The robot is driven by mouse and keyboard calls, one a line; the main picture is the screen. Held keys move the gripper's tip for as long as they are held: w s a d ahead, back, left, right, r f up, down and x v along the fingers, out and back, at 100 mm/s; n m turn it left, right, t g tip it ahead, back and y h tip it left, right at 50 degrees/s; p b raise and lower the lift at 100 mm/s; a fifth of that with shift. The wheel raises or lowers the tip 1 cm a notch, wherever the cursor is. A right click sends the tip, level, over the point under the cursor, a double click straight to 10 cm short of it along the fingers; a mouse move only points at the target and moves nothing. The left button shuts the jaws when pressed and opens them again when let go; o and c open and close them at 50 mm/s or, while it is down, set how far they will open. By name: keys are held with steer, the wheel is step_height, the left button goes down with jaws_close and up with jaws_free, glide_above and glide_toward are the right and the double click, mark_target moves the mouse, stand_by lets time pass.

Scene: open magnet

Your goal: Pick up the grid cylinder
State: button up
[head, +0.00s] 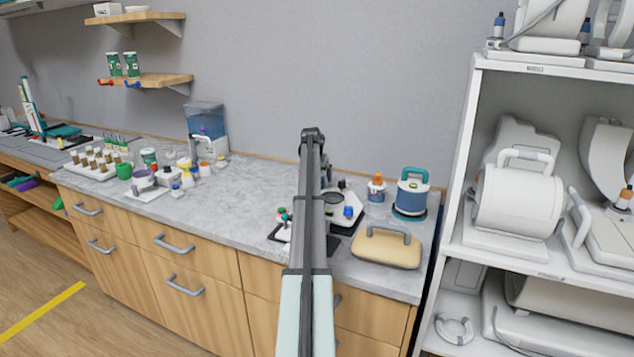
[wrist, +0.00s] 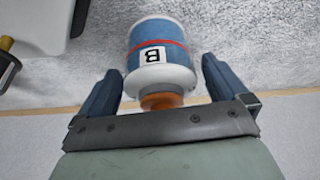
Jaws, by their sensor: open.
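In the wrist view a cylinder (wrist: 158,50), which I take as the grid cylinder, has a blue and white body, a red stripe, a label reading "B" and an orange end. My gripper (wrist: 160,75) is open, with one dark blue finger on each side of its lower part. Gaps show between the fingers and the cylinder. Its orange end is partly hidden by the gripper's plate. In the head view my arm covers the spot where the gripper works, so the fingers and this cylinder cannot be made out clearly there.
A white device with a dark edge (wrist: 40,20) is at upper left in the wrist view. In the head view, an orange-capped bottle (head: 376,189), a blue canister (head: 411,193) and a tan handled block (head: 386,248) stand right of my arm. Clear countertop (head: 235,200) lies to the left.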

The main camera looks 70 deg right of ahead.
steer(key=shift+f, duration=0.1)
steer(key=shift+c, duration=0.4)
steer(key=c, duration=1.2)
